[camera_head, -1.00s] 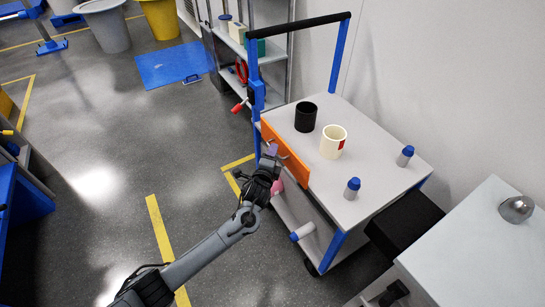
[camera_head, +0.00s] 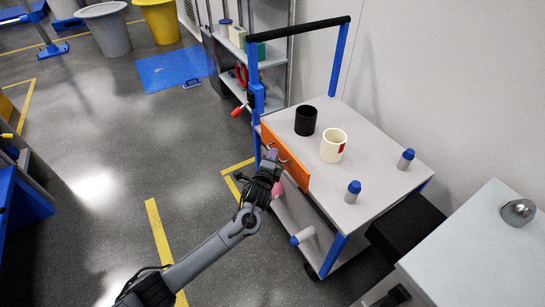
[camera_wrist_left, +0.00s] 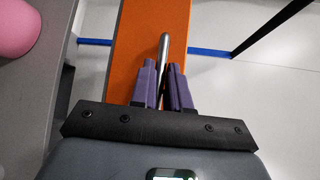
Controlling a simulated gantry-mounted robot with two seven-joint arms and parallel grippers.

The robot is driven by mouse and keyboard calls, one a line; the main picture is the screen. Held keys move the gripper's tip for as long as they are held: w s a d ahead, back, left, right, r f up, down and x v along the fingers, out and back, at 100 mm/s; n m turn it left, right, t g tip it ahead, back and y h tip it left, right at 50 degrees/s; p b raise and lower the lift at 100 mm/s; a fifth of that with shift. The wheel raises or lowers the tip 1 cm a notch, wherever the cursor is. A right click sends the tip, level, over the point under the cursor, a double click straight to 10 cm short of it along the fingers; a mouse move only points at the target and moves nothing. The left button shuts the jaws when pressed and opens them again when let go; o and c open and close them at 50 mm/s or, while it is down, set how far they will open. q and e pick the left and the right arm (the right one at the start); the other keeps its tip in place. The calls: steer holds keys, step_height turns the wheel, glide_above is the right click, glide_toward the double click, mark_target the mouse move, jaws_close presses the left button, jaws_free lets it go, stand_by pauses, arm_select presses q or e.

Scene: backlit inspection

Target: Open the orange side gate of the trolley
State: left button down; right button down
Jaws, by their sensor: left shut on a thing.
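The orange side gate (camera_head: 287,156) is a long narrow panel along the left side of the trolley (camera_head: 356,213), at the edge of its grey top. It stands close to upright. A metal bar handle (camera_wrist_left: 163,55) is on its outer face. My left gripper (camera_head: 270,160) is at the gate's outer face. In the left wrist view the purple fingers (camera_wrist_left: 165,88) are shut around the handle, with the orange panel (camera_wrist_left: 150,30) behind. The gate's latch does not show clearly. My right gripper is not in view.
A black cup (camera_head: 306,120), a cream mug (camera_head: 333,146) and two blue-capped bottles (camera_head: 352,191) (camera_head: 405,159) stand on the trolley top. A pink object (camera_head: 278,188) sits on the lower shelf. A white table (camera_head: 475,250) is at right. The floor left of the trolley is clear.

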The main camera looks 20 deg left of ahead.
arm_select(q)
steer(key=shift+f, duration=0.1)
steer(key=shift+s+a+f+n+t+y+b, duration=0.3)
steer(key=shift+s+f+n+t+b, duration=0.2)
steer(key=shift+f+n+t+b, duration=0.5)
steer(key=shift+s+a+f+n+t+y+b, duration=0.25)
steer(key=shift+s+a+f+n+t+b, duration=0.4)
steer(key=shift+b, duration=0.7)
steer(key=shift+s+a+f+n+t+y+b, duration=0.1)
steer(key=shift+s+f+n+t+y+b, duration=0.25)
steer(key=shift+f+n+t+b, duration=0.55)
steer(key=shift+r+g, duration=0.25)
steer(key=shift+r, duration=0.05)
steer(key=c, duration=1.4)
jaws_free()
steer(key=shift+o, duration=1.2)
steer(key=shift+w+d+r+n, duration=0.1)
steer(key=shift+r+n, duration=0.05)
steer(key=shift+n, duration=0.1)
